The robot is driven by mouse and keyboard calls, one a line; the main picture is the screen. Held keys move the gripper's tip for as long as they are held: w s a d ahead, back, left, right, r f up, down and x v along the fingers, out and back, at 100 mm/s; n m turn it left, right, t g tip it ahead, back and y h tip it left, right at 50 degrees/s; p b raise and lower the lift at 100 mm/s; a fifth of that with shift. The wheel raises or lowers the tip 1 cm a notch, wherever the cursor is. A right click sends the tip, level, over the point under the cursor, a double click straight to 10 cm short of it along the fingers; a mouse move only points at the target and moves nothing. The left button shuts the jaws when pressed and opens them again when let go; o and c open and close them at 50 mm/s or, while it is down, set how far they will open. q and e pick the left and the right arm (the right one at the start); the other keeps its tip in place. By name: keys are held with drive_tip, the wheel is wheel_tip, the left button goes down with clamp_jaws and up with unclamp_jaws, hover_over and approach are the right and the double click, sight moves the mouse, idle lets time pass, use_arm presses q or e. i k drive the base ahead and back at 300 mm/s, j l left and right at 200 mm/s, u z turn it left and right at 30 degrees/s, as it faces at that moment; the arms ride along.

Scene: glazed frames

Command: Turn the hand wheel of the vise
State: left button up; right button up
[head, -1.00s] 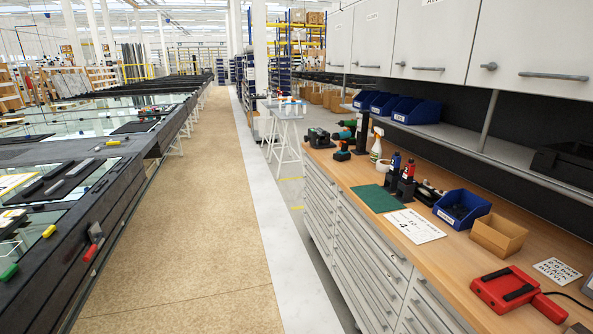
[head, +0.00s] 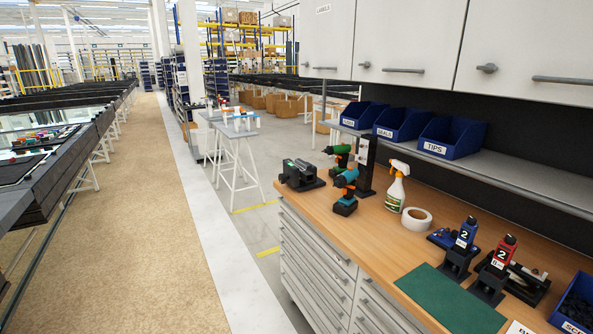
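A dark block-like device that looks like the vise (head: 301,174) stands at the far left corner of the wooden workbench (head: 350,238). I cannot make out a hand wheel on it at this distance. Neither of my grippers is in view, and no part of my arms shows.
Beside the vise are two cordless drills (head: 346,192), a spray bottle (head: 397,188) and a tape roll (head: 416,219). A green mat (head: 450,300) lies nearer. White trestles (head: 235,155) stand beyond the bench. The tan floor aisle (head: 150,220) is clear.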

sight(283, 178)
drive_tip(key=z, duration=0.65)
drive_tip(key=i+j+z, duration=0.15)
drive_tip(key=j+z, duration=0.25)
drive_tip(key=j, duration=0.15)
drive_tip(key=i+j+z, duration=0.1)
drive_tip(key=j+z, duration=0.25)
drive_tip(key=j, duration=0.25)
drive_tip(key=j+z, duration=0.4)
drive_tip(key=j, duration=0.2)
